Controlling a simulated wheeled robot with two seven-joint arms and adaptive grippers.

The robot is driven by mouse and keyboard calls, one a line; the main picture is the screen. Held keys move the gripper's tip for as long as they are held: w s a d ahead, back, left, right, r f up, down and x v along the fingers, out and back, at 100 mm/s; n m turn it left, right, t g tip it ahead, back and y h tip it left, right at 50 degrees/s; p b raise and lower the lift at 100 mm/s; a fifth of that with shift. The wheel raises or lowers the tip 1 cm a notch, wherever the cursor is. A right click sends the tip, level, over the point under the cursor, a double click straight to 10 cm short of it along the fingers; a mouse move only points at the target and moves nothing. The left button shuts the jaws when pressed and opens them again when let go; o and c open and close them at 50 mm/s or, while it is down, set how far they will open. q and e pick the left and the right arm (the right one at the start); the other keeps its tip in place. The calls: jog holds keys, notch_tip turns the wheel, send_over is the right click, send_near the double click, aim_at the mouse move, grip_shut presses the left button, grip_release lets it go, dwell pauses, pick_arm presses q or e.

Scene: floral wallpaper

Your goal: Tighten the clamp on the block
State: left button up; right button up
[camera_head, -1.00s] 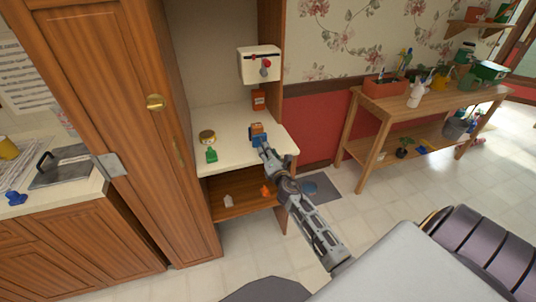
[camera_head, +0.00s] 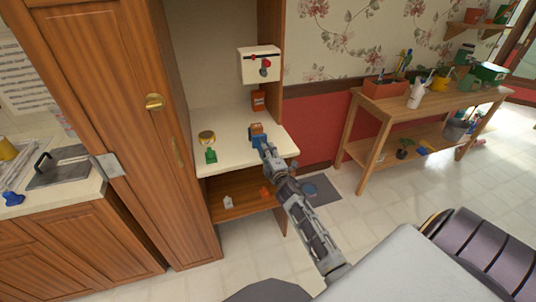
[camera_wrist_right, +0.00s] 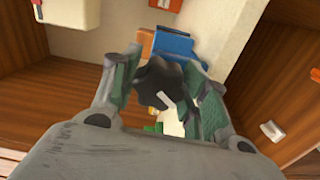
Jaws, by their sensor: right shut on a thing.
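An orange-brown block (camera_head: 256,127) sits on the cream shelf top near its right edge. A blue clamp (camera_head: 257,139) is on the block. In the right wrist view the blue clamp (camera_wrist_right: 175,43) and part of the orange block (camera_wrist_right: 146,42) show beyond the fingers. A black lobed knob with a white mark (camera_wrist_right: 163,88) faces me in front of the clamp. My right gripper (camera_head: 265,147) is at the clamp's near side. In the wrist view the right gripper's fingers (camera_wrist_right: 164,78) are on either side of the knob, shut on it. My left gripper is not in view.
A brown-topped jar (camera_head: 207,137) and a green object (camera_head: 211,156) stand left of the clamp on the shelf top (camera_head: 229,119). An orange bottle (camera_head: 258,100) stands behind. A white wall box (camera_head: 259,64) hangs above. A tall wooden cabinet (camera_head: 135,130) borders the left.

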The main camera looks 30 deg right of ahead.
jog(key=shift+f, duration=0.1)
dwell(0.3)
jog(key=o, duration=1)
jog(key=shift+o, duration=0.2)
jog(key=v, duration=1.2)
